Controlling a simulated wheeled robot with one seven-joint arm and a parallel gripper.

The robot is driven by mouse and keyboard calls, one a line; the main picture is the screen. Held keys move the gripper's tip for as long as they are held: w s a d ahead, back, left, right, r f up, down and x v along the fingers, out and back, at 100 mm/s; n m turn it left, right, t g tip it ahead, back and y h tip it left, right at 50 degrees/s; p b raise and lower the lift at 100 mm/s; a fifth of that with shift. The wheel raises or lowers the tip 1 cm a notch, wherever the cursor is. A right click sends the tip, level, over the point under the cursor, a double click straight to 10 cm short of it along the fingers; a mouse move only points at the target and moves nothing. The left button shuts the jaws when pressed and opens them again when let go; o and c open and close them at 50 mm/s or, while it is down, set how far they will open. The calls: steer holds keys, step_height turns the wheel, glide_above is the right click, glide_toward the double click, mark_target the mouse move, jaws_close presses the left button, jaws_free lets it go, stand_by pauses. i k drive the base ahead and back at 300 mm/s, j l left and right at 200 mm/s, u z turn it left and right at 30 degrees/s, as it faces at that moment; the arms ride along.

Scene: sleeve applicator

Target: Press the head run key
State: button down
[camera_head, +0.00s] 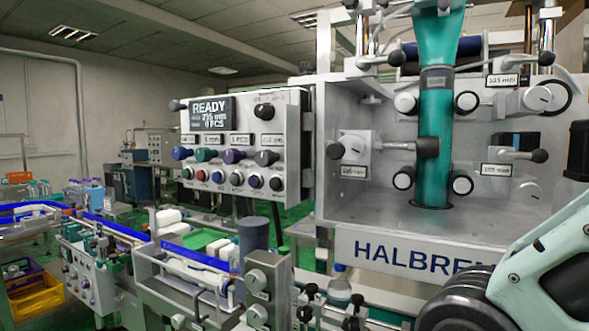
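The grey control panel (294,140) hangs left of the machine head and faces me. Its dark display (212,112) reads READY with smaller lines below, one ending in PCS. I cannot read which one is the head run key. My arm shows at the lower right; my gripper is out of view.
The machine head (400,255), marked HALBRE..., fills the right, with a green sleeve film (436,150) running down through it and protruding knobs. A conveyor with a blue rail (195,257), white containers and a grey cylinder (253,235) stands below the panel.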

mark_target(186, 173)
steer(key=j+z, duration=0.9)
steer(key=k+j+z, duration=0.15)
steer(key=j+z, duration=0.3)
steer(key=k+j, duration=0.15)
steer(key=j, duration=0.2)
steer(key=k+j+z, duration=0.1)
steer(key=j, duration=0.3)
steer(key=k+j, duration=0.2)
steer(key=j, duration=0.15)
steer(key=k+j+z, duration=0.1)
steer(key=j, duration=0.25)
steer(key=k, duration=0.05)
